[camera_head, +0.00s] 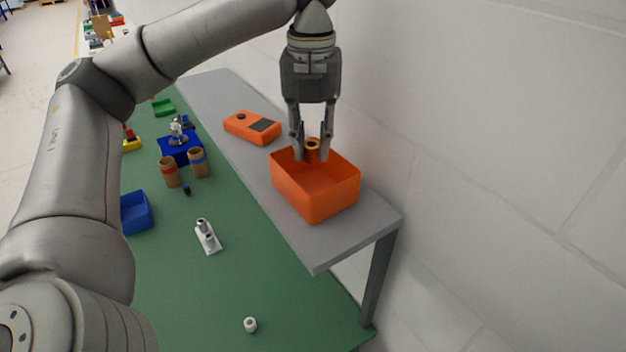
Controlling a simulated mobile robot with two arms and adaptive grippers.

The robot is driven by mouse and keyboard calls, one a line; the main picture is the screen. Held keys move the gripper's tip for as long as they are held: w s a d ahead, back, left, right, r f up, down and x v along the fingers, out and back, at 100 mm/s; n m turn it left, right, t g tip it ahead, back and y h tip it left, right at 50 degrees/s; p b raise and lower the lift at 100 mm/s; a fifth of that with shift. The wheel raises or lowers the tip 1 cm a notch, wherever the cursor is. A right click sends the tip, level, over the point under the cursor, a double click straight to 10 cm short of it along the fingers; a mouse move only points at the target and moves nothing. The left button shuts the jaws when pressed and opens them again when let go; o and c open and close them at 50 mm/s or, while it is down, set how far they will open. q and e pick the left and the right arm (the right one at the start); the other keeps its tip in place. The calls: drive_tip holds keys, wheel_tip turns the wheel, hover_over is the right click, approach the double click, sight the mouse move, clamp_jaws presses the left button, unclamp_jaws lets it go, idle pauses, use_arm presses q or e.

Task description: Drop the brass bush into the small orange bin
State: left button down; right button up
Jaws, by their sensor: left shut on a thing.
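The brass bush (312,144) is a small golden ring-shaped part between my left gripper's fingers. My left gripper (312,156) is shut on it and points down over the back part of the small orange bin. The orange bin (316,206) is an open box standing on the grey shelf, and the part of its floor that shows is empty. The fingertips overlap the bin's far rim in the picture, so I cannot tell exactly how deep they reach. My right gripper is not in view.
An orange device (252,128) lies on the grey shelf (333,248) behind the bin. A white wall is close on the right. On the lower green table (180,285) are a blue bin (136,213), two cardboard tubes (169,172), a white fixture (208,238) and a small white ring (250,324).

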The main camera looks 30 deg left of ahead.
use_arm(q)
drive_tip(key=c, duration=1.2)
unclamp_jaws()
drive_tip(key=shift+a, duration=0.1)
drive_tip(key=shift+r, duration=0.2)
wheel_tip(320, 180, up, 12)
drive_tip(key=shift+f, duration=0.2)
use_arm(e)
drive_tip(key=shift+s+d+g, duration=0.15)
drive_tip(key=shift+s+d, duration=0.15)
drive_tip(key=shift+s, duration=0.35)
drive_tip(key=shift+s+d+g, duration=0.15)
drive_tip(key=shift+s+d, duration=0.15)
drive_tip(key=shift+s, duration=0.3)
use_arm(q)
drive_tip(key=shift+f, duration=0.1)
